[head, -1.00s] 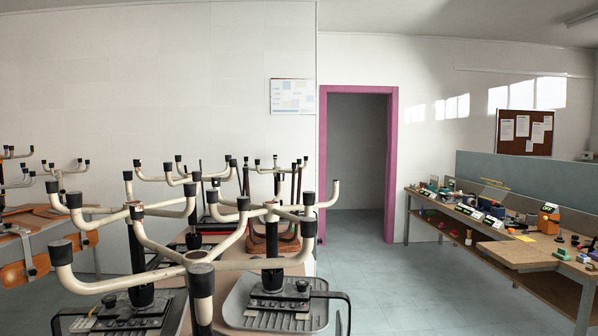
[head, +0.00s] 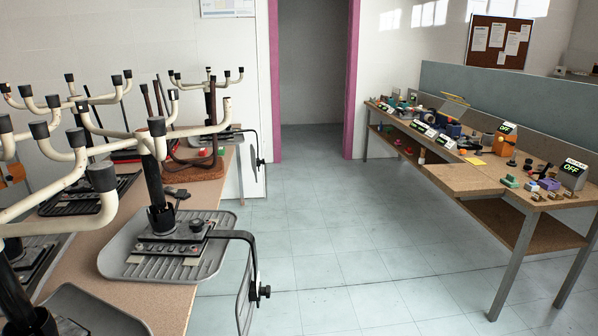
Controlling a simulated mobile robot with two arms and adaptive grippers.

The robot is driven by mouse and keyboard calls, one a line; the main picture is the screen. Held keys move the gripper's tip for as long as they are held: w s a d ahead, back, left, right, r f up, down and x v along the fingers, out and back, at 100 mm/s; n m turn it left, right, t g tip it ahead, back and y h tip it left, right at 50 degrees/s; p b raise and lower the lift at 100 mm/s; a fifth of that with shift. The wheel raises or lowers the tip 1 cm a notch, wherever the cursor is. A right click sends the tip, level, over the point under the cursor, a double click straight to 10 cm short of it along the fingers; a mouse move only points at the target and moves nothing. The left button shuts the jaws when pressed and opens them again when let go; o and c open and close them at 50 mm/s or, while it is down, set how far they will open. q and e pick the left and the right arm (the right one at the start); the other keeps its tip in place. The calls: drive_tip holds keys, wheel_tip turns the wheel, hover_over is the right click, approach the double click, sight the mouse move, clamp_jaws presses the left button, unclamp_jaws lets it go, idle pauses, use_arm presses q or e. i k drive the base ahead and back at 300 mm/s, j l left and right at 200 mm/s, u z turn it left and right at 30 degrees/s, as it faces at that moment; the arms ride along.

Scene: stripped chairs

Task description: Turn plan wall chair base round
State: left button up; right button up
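Upturned chair bases with cream arms and black end caps stand on the long table (head: 172,305) at left. The plan (head: 228,8) hangs on the back wall, cut by the top edge. The chair base nearest that wall (head: 209,79) stands at the table's far end, its lower part crowded by a brown chair part (head: 188,166). A nearer chair base (head: 155,127) rises on a black post from a grey ribbed seat (head: 205,268). Another base (head: 103,178) is partly cut off at the left edge. Neither of my grippers is in view.
A workbench (head: 470,179) with tools and small boxes runs along the right, before a blue-grey partition (head: 500,100). A pink-framed doorway (head: 354,80) is at the back. Tiled floor (head: 320,230) is clear between table and bench. A black bent bar (head: 252,262) juts over the table's right edge.

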sight(204, 85)
drive_tip(key=i+l+z, duration=0.15)
drive_tip(key=i+l, duration=0.15)
drive_tip(key=i, duration=0.15)
drive_tip(key=i+l+z, duration=0.15)
drive_tip(key=i+l, duration=0.15)
drive_tip(key=i+l+z, duration=0.15)
drive_tip(key=i, duration=0.4)
drive_tip(key=i+u, duration=0.2)
drive_tip(key=i, duration=0.8)
drive_tip(key=i+l+u, duration=0.2)
drive_tip(key=i, duration=0.85)
drive_tip(key=i+u, duration=0.35)
drive_tip(key=i, duration=0.15)
drive_tip(key=i+l+u, duration=0.1)
drive_tip(key=i+u, duration=0.25)
drive_tip(key=i+l+u, duration=0.4)
drive_tip(key=i, duration=0.2)
drive_tip(key=i+l+u, duration=0.35)
drive_tip(key=i+j, duration=0.05)
drive_tip(key=i, duration=0.05)
